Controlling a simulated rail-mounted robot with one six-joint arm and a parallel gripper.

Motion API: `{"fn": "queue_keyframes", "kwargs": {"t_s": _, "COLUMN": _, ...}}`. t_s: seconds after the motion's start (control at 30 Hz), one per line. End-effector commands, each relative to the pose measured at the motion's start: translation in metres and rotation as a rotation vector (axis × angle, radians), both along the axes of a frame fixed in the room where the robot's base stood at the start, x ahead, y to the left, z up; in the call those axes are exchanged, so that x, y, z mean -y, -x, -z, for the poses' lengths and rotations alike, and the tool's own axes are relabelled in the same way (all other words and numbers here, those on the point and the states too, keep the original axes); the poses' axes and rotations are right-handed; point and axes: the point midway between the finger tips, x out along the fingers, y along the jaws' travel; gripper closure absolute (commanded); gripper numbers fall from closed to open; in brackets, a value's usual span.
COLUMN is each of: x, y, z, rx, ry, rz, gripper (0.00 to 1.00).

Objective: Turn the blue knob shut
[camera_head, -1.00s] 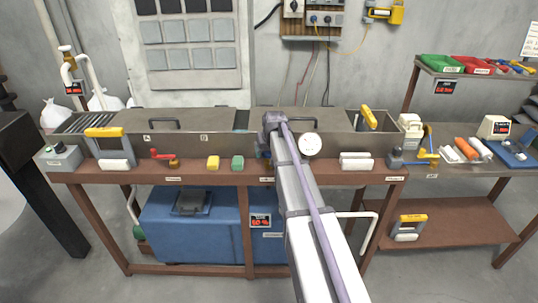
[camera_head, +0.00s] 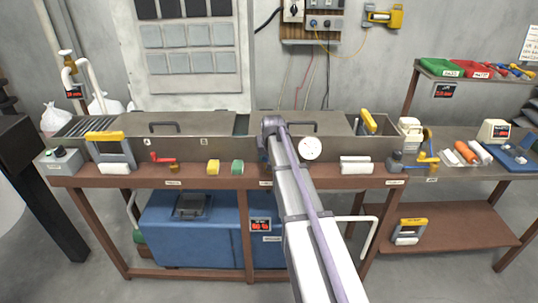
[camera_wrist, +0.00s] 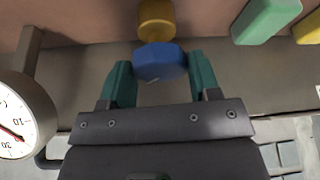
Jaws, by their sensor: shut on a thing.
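The blue knob (camera_wrist: 160,63) shows in the wrist view as a faceted cap with a pale mark on its face. It sits on a brass stem and body (camera_wrist: 157,20) by the brown ledge. My gripper (camera_wrist: 161,72) has its two green fingers on either side of the knob, shut on it. In the head view my arm hides the knob and the fingertips.
A round white gauge (camera_head: 310,148) stands close beside my arm; it also shows in the wrist view (camera_wrist: 14,118). A green block (camera_head: 237,167) and a yellow block (camera_head: 213,167) lie on the ledge to the left. A red-handled valve (camera_head: 163,158) is farther left.

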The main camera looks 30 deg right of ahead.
Motion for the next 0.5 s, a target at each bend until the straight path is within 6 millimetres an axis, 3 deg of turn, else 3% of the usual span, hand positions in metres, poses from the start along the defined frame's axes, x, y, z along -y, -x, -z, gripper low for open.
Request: {"fn": "queue_keyframes", "kwargs": {"t_s": 0.5, "x": -0.0015, "y": -0.0013, "z": 0.0001, "rx": 0.000, "ry": 0.001, "rz": 0.434, "gripper": 0.67}}
